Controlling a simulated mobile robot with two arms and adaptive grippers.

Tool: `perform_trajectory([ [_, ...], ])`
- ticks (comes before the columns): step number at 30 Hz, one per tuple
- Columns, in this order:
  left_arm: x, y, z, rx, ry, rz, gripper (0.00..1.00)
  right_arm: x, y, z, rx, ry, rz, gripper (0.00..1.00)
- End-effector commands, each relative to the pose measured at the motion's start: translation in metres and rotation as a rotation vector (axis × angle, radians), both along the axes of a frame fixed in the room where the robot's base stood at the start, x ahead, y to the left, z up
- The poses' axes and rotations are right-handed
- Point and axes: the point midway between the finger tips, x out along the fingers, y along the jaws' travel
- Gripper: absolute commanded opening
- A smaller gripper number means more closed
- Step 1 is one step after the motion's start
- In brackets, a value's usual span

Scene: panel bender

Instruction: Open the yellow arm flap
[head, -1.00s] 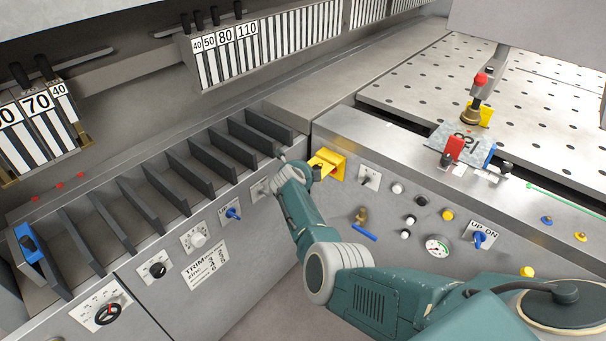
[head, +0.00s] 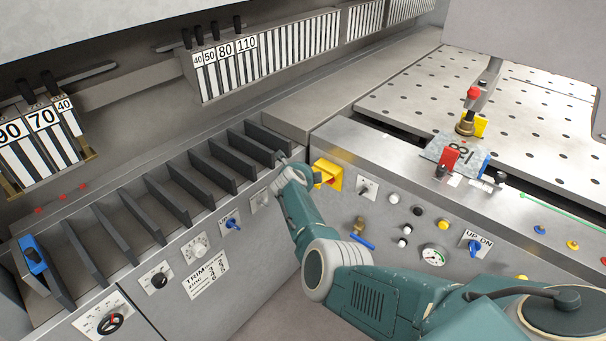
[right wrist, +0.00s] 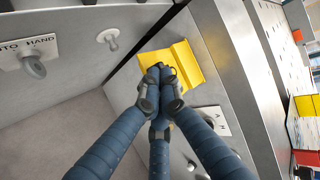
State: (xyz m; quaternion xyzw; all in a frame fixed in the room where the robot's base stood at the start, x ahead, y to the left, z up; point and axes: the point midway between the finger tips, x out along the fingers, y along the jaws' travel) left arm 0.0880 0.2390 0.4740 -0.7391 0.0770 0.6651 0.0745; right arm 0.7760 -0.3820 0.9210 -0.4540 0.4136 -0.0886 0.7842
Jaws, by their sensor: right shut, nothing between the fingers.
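The yellow flap (head: 328,166) sits on the grey front panel of the machine, near the corner where the two panels meet. A little red shows at it in the head view. In the right wrist view the yellow flap (right wrist: 187,60) is a bent plate behind my fingertips. My right gripper (right wrist: 160,82) is shut and empty, its fingertips together in front of the flap's lower left part. I cannot tell whether they touch it. In the head view my right wrist is just left of the flap and the fingers are mostly hidden. My left gripper is not in view.
A small switch plate (head: 367,188) is right of the flap, with several knobs and a gauge (head: 433,255) beyond it. A blue-handled valve (head: 361,239) is below. Left is the slotted tray (head: 150,205). A perforated table (head: 500,110) lies behind.

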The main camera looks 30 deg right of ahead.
Motion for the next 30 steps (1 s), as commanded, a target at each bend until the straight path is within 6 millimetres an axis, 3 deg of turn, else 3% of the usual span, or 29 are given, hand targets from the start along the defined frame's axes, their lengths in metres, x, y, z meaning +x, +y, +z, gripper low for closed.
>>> perform_trajectory([
  [1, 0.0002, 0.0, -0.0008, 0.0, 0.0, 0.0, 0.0, -0.0021, -0.0209, 0.0062, -0.023, -0.004, -0.019, 0.09],
  [4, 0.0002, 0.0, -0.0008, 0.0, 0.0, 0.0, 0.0, -0.0022, -0.021, 0.0061, -0.022, -0.005, -0.019, 0.29],
  [6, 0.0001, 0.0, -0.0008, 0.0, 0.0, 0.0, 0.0, -0.0026, -0.021, 0.0055, -0.021, -0.004, -0.021, 0.35],
  [30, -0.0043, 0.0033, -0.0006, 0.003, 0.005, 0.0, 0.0, -0.0043, -0.0181, 0.0047, -0.017, 0.004, -0.02, 0.35],
])
